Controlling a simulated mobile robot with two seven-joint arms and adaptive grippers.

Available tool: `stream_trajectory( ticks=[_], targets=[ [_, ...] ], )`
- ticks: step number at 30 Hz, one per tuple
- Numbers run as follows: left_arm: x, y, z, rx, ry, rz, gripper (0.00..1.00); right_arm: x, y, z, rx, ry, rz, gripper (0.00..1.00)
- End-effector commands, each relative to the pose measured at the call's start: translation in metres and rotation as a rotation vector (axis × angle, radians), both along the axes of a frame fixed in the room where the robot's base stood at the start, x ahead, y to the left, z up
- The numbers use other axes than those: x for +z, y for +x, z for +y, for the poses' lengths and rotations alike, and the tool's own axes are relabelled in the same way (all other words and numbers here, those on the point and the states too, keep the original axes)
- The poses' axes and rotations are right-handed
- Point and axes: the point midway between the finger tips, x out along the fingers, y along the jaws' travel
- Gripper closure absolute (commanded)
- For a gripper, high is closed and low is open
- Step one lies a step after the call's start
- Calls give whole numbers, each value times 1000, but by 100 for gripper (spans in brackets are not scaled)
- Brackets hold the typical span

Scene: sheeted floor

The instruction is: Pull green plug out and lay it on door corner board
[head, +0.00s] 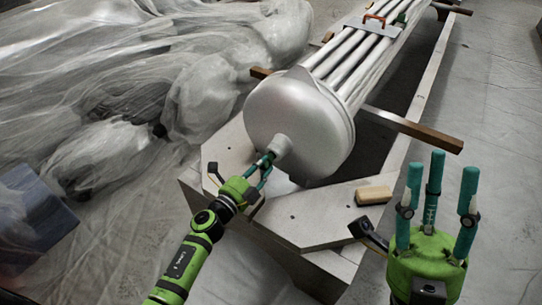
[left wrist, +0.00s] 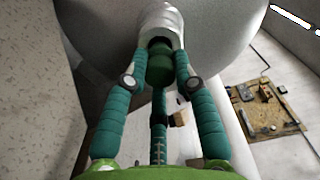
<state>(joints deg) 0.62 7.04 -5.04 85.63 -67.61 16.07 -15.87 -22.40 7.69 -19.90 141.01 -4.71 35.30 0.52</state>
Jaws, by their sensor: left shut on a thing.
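A green plug (left wrist: 160,64) sits in the mouth of a pale spout (left wrist: 160,24) in the left wrist view. The spout (head: 280,145) sticks out from the round end of a big silver cylinder (head: 295,115) in the head view. My left gripper (head: 266,163) is at the spout's mouth, its teal fingers shut on the plug. Fingers and spout hide most of the plug in the head view. A pale board with cut corners (head: 320,217), likely the door corner board, lies below the cylinder's end. My right gripper (head: 437,185) is open and empty at the right.
A tan block (head: 373,195) and dark clamp-like pieces (head: 368,235) lie on the pale board's edges. A brown-ended bar (head: 425,133) juts out to the right. Clear plastic sheeting (head: 110,90) covers the left. A board with small items (left wrist: 265,108) shows in the left wrist view.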

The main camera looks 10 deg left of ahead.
Motion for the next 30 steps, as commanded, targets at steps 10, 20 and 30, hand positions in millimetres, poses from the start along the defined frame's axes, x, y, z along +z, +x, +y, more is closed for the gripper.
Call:
stream_trajectory(
  ticks=[10, 20, 30],
  targets=[
    [0, -10, 4, 0, 1, 0, 100, 2, 0, 0, 0, 0, 1, 60],
    [0, -19, 7, 0, 0, 0, 100, 4, 0, 0, 0, 0, 0, 60],
    [0, -24, 9, 0, 0, 0, 100, 5, 0, 0, 0, 0, 0, 60]
  ],
)
